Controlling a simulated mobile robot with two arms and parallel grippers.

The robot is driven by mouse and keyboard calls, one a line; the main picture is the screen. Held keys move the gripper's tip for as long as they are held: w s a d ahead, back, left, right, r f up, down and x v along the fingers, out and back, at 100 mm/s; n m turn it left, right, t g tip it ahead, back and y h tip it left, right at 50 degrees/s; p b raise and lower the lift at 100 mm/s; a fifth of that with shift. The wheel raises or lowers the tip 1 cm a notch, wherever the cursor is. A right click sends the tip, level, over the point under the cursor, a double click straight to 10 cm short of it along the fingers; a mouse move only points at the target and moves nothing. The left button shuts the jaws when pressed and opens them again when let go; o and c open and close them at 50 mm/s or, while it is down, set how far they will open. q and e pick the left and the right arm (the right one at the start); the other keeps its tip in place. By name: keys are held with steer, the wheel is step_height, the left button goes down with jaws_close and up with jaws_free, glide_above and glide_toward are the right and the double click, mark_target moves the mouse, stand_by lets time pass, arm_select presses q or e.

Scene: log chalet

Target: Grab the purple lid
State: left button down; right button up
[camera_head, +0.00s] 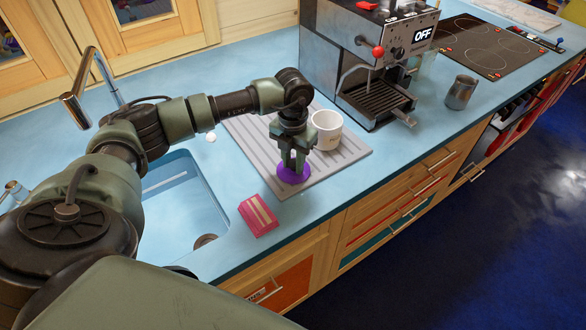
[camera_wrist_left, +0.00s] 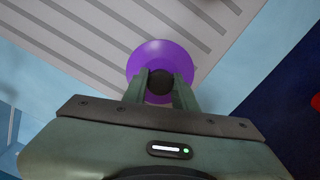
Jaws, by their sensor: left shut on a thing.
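The purple lid (camera_head: 291,175) is round and lies at the front edge of the grey ribbed drying mat on the blue counter. My left gripper (camera_head: 291,166) is directly above it, pointing down. In the left wrist view the purple lid (camera_wrist_left: 158,60) shows a dark round knob at its middle, and the fingers of my left gripper (camera_wrist_left: 160,88) are shut on that knob. I cannot tell whether the lid touches the mat. My right gripper is not in view.
A white mug (camera_head: 326,130) stands on the drying mat (camera_head: 345,160) just behind the gripper.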

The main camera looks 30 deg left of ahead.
arm_select(q)
steer(key=shift+s+f, duration=0.25)
steer(key=shift+f, duration=0.1)
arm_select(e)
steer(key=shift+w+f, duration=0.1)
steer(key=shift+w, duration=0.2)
